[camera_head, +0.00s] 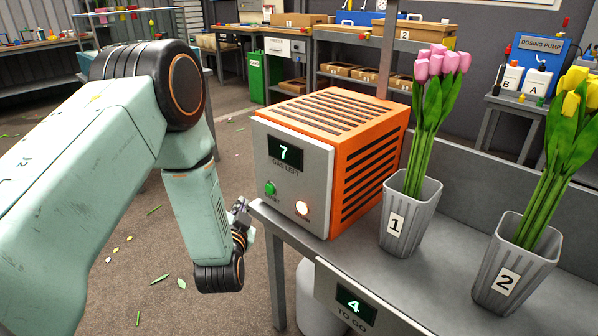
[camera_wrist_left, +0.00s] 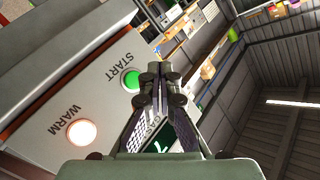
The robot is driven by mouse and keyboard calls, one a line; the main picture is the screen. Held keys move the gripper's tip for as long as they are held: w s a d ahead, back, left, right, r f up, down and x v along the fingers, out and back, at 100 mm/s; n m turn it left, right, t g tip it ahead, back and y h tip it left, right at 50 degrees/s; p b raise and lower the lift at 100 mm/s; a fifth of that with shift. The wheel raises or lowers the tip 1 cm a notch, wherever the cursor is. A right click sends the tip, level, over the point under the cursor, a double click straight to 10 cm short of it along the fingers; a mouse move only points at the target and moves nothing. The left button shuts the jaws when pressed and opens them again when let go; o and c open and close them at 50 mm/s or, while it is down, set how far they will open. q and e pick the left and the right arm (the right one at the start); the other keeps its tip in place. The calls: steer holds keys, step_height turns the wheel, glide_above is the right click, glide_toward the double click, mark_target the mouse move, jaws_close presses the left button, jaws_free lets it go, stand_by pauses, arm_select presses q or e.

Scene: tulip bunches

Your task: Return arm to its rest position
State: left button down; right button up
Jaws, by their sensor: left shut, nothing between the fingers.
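My left arm comes in from the left in the head view. Its gripper (camera_head: 243,212) is small and partly hidden beside the wrist, left of the orange and grey machine (camera_head: 372,150). In the left wrist view the gripper (camera_wrist_left: 160,75) is shut with nothing between its fingers. The green START button (camera_wrist_left: 131,80) is just left of the fingertips in that view, and the lit WARM button (camera_wrist_left: 81,132) is lower left. I cannot tell whether the fingers touch the panel. The machine's display reads 7 over GAS LEFT. My right gripper is not in view.
Pink tulips (camera_head: 436,75) stand in grey bucket 1 (camera_head: 404,232). Yellow tulips (camera_head: 577,95) stand in bucket 2 (camera_head: 502,285). The grey bench (camera_head: 440,290) carries a sign (camera_head: 355,303) reading 4 TO GO. Open floor with scattered leaves (camera_head: 160,279) lies left of the bench.

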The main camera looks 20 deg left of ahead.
arm_select(q)
steer(key=s+d+f+n+g+h+p, duration=0.25)
steer(key=s+d+f+g+h, duration=0.4)
steer(key=s+f, duration=0.75)
steer(key=s+d+g+p, duration=0.2)
steer(key=s+d+g, duration=0.1)
steer(key=s, duration=0.9)
steer(key=s+d+r+g+p, duration=0.1)
steer(key=s+g, duration=0.4)
steer(key=s, duration=0.7)
steer(key=d+p, duration=0.1)
steer(key=d, duration=0.1)
steer(key=shift+d+r+n, duration=0.2)
steer(key=shift+d+n, duration=0.15)
steer(key=shift+d, duration=0.05)
